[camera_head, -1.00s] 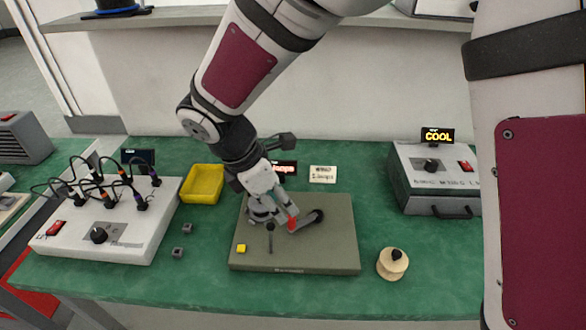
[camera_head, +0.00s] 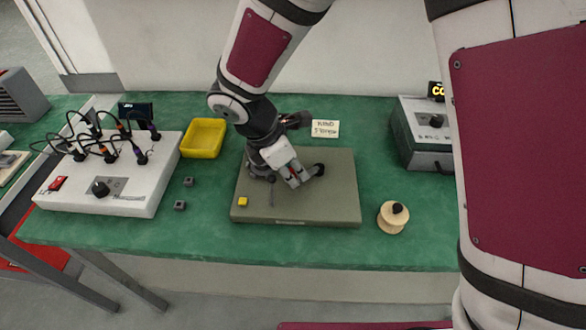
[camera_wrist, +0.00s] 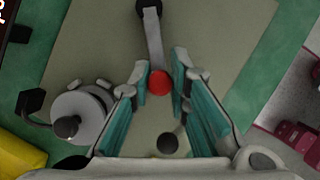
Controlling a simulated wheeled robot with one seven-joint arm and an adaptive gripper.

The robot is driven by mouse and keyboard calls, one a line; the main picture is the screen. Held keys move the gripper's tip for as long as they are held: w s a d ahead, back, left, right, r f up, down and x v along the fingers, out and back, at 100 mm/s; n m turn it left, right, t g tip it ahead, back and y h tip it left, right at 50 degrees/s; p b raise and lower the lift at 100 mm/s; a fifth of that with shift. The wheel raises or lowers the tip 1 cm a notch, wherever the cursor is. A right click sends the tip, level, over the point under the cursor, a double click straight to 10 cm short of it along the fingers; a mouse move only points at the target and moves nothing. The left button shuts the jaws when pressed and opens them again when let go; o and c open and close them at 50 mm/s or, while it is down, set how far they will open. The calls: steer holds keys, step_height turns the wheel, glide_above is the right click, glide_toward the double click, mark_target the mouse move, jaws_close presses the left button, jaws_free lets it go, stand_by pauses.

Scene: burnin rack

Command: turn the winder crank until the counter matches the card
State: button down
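The winder is a grey-green base plate (camera_head: 335,212) on the bench. Its grey crank arm (camera_wrist: 152,38) ends in a red knob (camera_wrist: 159,83), and the crank's dark pivot (camera_head: 319,169) shows to the right of my gripper. My gripper (camera_head: 297,181) is low over the plate. In the wrist view its teal-padded fingers (camera_wrist: 159,78) close in on both sides of the red knob and appear to touch it. A white card (camera_head: 325,129) stands behind the plate; its small lettering is blurred. The counter display is hidden behind my gripper in the head view.
A grey drum (camera_wrist: 80,112) and a black-topped lever (camera_head: 271,190) stand on the plate near my gripper. A yellow bin (camera_head: 203,139) and a cabled white box (camera_head: 125,203) are left.

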steer(key=shift+w, duration=0.1)
stand_by(0.3)
steer(key=w+m, duration=0.1)
steer(key=m, duration=0.1)
steer(key=w+a+m+g, duration=0.1)
steer(key=m, duration=0.1)
steer(key=shift+w+g+p, duration=0.2)
steer(key=shift+g+p, duration=0.1)
steer(key=w+m, duration=0.1)
steer(key=m, duration=0.1)
steer(key=w+m+g, duration=0.1)
steer(key=w+m, duration=0.1)
steer(key=shift+a+m+g, duration=0.15)
steer(key=shift+m+g, duration=0.15)
steer(key=shift+m, duration=0.1)
steer(key=w+m+g, duration=0.1)
steer(key=m, duration=0.1)
steer(key=w+d+m+b, duration=0.1)
steer(key=m, duration=0.1)
steer(key=shift+w+m+g, duration=0.3)
steer(key=shift+w+g, duration=0.05)
steer(key=shift+g, duration=0.05)
steer(key=shift+w+d+m+g+y, duration=0.2)
steer(key=shift+w+d+m+y, duration=0.3)
steer(key=shift+m, duration=0.55)
steer(key=shift+w+d+m+g+y, duration=0.2)
steer(key=shift+w+d+m+y, duration=0.3)
steer(key=shift+m, duration=0.55)
steer(key=c, duration=1.5)
jaws_free()
